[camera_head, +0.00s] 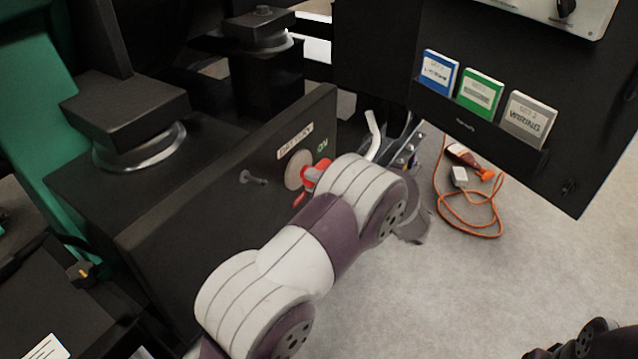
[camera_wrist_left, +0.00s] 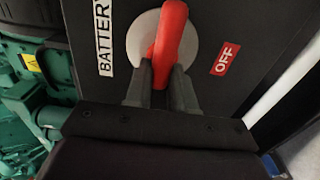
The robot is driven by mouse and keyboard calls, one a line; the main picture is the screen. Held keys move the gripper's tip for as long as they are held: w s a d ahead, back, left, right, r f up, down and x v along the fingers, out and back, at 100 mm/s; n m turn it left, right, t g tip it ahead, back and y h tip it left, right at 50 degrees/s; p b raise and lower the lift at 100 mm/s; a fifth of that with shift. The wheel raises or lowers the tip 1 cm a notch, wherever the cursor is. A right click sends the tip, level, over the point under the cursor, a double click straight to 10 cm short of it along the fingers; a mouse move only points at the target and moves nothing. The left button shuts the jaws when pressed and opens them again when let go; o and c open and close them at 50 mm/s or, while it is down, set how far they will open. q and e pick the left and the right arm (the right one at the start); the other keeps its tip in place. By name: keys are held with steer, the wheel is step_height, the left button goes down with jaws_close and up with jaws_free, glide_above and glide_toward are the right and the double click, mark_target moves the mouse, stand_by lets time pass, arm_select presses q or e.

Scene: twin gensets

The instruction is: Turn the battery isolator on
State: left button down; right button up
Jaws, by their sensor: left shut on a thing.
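The battery isolator is a red handle on a round pale disc (camera_head: 297,170) on a black panel (camera_head: 215,215). A white BATTERY label (camera_head: 295,141) is above the disc and a green ON mark (camera_head: 322,146) is to its upper right. In the left wrist view, the red handle (camera_wrist_left: 171,38) crosses the disc, and a red OFF label (camera_wrist_left: 226,59) is to its right. My left gripper (camera_wrist_left: 160,82) is shut on the near end of the handle, one finger on each side. In the head view my left arm hides most of this gripper and part of the handle.
A bolt-like knob (camera_head: 252,178) sticks out left of the disc. A black cabinet with blue (camera_head: 436,72), green (camera_head: 480,92) and grey booklets stands at right. The floor at lower right is mostly clear.

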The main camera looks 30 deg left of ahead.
arm_select(q)
steer(key=c, duration=1)
jaws_free()
steer(key=shift+a, duration=0.15)
steer(key=shift+o, duration=0.2)
steer(key=s+d+p, duration=0.1)
steer(key=d+p, duration=0.2)
steer(key=d, duration=0.9)
steer(key=shift+d, duration=0.35)
